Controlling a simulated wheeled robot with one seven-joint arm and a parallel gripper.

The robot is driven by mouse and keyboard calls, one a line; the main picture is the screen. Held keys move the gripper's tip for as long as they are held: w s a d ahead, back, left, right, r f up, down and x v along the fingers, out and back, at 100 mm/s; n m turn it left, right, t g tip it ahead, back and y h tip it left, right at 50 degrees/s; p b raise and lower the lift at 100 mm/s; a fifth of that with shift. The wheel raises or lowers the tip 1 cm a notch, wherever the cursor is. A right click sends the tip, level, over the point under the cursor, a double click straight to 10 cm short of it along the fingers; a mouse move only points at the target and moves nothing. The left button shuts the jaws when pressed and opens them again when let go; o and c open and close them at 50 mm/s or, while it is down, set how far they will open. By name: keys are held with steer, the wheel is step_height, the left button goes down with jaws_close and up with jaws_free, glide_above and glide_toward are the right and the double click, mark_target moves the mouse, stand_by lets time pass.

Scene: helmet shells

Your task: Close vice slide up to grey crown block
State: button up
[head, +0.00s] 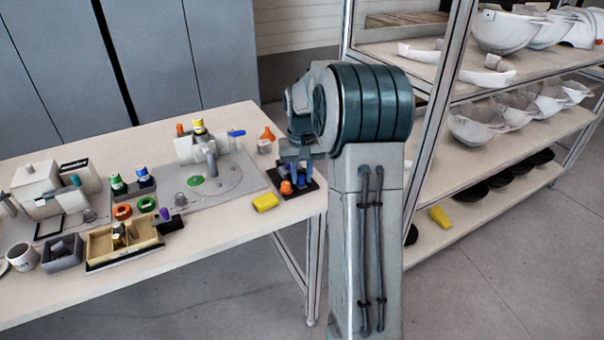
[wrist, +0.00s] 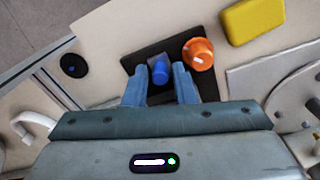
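A dark vice plate (wrist: 134,62) lies under my gripper, near the table's right end; it also shows in the head view (head: 312,187). On it are an orange knob (wrist: 198,54) and a blue round-topped piece (wrist: 159,69). A small grey part shows beneath the blue piece, mostly hidden. Which piece is the slide and which is the crown block I cannot tell. My gripper (wrist: 161,70) points down with its blue fingers apart, one on each side of the blue piece. A narrow gap seems to show beside it. In the head view my gripper (head: 297,158) covers part of the vice.
A yellow block (head: 265,202) lies left of the vice plate. A grey round fixture plate (head: 215,180) is farther left. A wooden tray (head: 105,245) and several coloured pieces stand farther along the table. A shelf rack (head: 430,170) with helmet shells stands at right.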

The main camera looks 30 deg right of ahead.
jaws_close()
steer(key=shift+w+r+p, duration=0.2)
steer(key=shift+w+p, duration=0.3)
steer(key=shift+p, duration=0.1)
steer(key=shift+w+f, duration=0.15)
steer(key=shift+w, duration=0.3)
steer(key=shift+o, duration=0.7)
jaws_free()
step_height(320, 180, up, 14)
steer(key=p, duration=0.2)
steer(key=shift+f, duration=0.1)
